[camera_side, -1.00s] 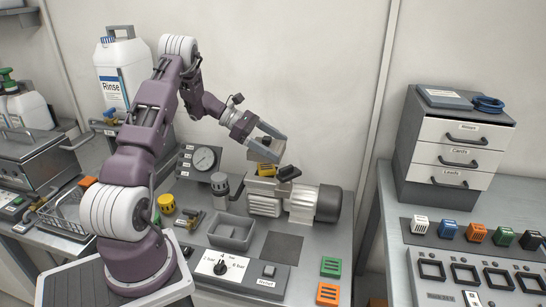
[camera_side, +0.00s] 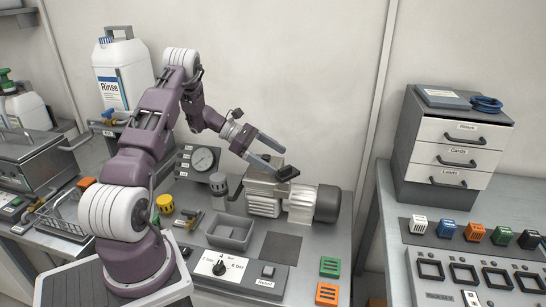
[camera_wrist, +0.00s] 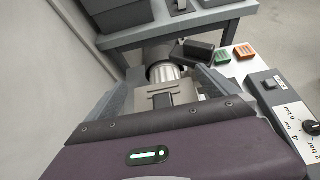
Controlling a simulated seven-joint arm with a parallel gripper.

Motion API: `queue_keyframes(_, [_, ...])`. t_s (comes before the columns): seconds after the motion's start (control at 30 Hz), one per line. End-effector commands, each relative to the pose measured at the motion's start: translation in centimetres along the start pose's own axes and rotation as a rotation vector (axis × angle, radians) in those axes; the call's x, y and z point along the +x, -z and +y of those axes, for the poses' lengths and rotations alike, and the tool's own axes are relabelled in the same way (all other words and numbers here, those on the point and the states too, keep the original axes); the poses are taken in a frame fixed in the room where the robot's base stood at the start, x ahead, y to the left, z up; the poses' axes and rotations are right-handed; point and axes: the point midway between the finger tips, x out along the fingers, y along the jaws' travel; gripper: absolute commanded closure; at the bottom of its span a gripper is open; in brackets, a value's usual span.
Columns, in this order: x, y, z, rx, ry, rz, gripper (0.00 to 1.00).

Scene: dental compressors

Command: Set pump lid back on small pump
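The small pump (camera_side: 264,205) stands on the bench, its ribbed body joined to a pale motor with a dark end. The beige pump lid (camera_side: 268,161) appears to sit on top of the pump, partly hidden by the lower finger. In the wrist view the lid (camera_wrist: 177,94) shows as a pale square with a dark bar-shaped handle, between the fingers. My gripper (camera_side: 281,163) is just above and to the left of the pump top, fingers spread apart on either side of the lid. I see no clear grip on the lid. Whether it sits fully flat is hard to tell.
A black box (camera_side: 288,173) juts up beside the lid. A dark square mat (camera_side: 282,247) lies bare in front. The wall is close behind.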

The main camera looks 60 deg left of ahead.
Motion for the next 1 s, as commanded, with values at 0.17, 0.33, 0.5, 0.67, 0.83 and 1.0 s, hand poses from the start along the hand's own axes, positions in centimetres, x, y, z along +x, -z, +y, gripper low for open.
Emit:
queue_keyframes(0.17, [0.0,-0.1,-0.1,0.0,0.002,0.0,0.0])
queue_keyframes(0.33, [-1.8,-1.1,0.1,0.0,-0.003,0.0,0.0])
queue_keyframes(0.5, [-6.8,-1.0,0.1,0.001,-0.004,0.001,0.0])
queue_keyframes(0.67, [-10.6,-1.0,0.1,0.0,-0.002,0.0,0.0])
queue_keyframes(0.83, [-12.3,-1.5,-0.1,0.011,0.007,0.006,0.0])
queue_keyframes(1.0, [-8.9,-10.0,-4.7,0.287,0.164,0.138,0.0])
